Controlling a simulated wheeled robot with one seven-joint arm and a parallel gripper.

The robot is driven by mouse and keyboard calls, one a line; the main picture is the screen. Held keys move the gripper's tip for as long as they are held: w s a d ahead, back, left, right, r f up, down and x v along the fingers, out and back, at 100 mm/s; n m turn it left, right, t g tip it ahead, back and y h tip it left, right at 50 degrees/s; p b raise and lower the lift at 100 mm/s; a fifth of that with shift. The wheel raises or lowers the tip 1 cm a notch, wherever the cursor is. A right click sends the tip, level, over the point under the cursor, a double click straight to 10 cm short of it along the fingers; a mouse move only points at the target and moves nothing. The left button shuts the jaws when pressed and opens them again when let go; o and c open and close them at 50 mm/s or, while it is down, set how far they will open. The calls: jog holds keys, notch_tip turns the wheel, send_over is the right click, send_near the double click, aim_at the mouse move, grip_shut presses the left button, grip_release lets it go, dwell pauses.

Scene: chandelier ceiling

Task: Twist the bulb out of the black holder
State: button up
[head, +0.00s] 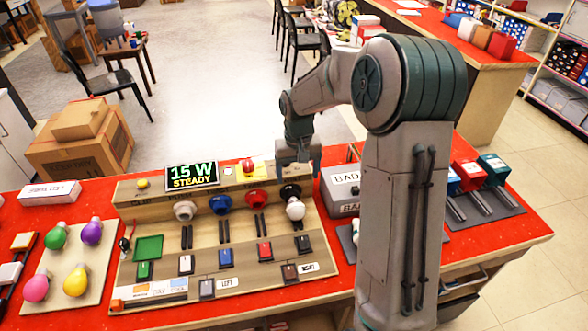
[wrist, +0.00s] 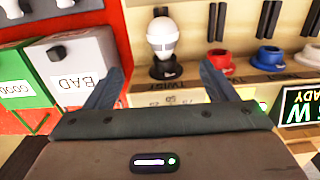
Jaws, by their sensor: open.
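The white bulb (head: 296,210) sits in the black holder (head: 290,191) at the right end of the row of holders on the wooden board. The bulb (wrist: 161,38) and the black holder (wrist: 166,70) also show in the wrist view, upside down and between the directions of the two fingers. My gripper (head: 298,166) is open and empty, above and behind the holder in the head view, apart from the bulb. In the wrist view my gripper (wrist: 162,66) has its fingers spread wide, with the bulb beyond them.
White, blue and red holders (head: 257,198) stand in a row to the left, empty. A display (head: 192,175) reads "15 W STEADY". A grey BAD box (head: 343,182) stands close on the right. Several coloured bulbs (head: 75,281) lie on a tray at the left.

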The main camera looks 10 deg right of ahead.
aim_at(296, 204)
jog(key=f, duration=0.4)
jog(key=f+p, duration=0.1)
jog(key=f, duration=0.4)
jog(key=f+p, duration=0.1)
jog(key=f, duration=0.3)
jog(key=shift+s+a+f, duration=0.1)
jog(key=shift+a+f, duration=0.2)
jog(key=c, duration=1.1)
jog(key=shift+o, duration=0.2)
